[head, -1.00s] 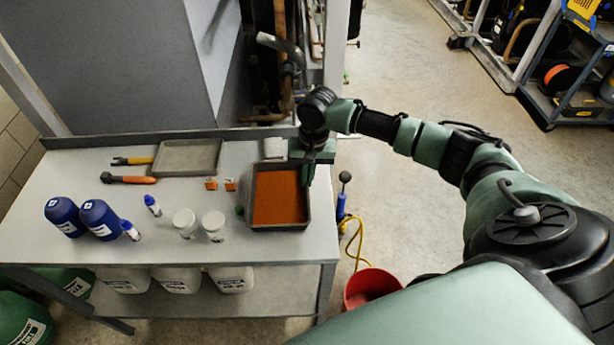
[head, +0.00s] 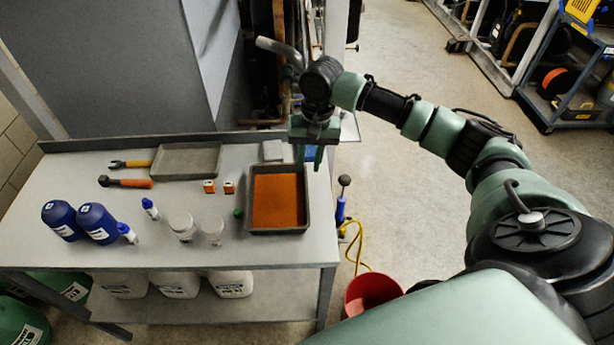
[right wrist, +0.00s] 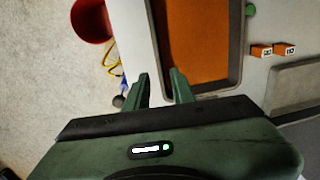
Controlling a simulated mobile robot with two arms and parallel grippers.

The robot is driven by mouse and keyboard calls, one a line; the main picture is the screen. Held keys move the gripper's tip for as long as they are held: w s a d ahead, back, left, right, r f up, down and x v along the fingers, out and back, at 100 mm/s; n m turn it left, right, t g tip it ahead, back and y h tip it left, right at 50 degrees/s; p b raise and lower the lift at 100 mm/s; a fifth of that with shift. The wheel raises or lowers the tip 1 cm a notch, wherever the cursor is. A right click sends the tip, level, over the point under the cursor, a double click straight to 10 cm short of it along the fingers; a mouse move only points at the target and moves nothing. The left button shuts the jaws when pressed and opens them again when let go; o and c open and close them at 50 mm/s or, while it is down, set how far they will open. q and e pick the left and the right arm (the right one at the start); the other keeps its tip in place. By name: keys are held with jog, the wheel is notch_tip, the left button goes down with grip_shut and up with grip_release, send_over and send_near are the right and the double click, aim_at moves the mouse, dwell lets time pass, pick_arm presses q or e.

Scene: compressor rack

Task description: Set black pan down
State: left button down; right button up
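The black pan (head: 278,231), with a flat orange-brown fill, rests level on the right end of the grey bench (head: 130,243). In the right wrist view the pan (right wrist: 236,62) shows at the top, partly cut off by the frame. My right gripper (head: 309,156) is above the bench's right edge, by the pan's far right corner. My left gripper is in neither view.
Small orange boxes (head: 209,187), clear jars (head: 182,226) and blue bottles (head: 98,224) stand left of the pan. A red bucket (head: 373,291) is on the floor to the right.

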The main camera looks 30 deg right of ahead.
jog(key=r, duration=0.5)
jog(key=shift+s+d, duration=0.15)
jog(key=shift+d, duration=0.05)
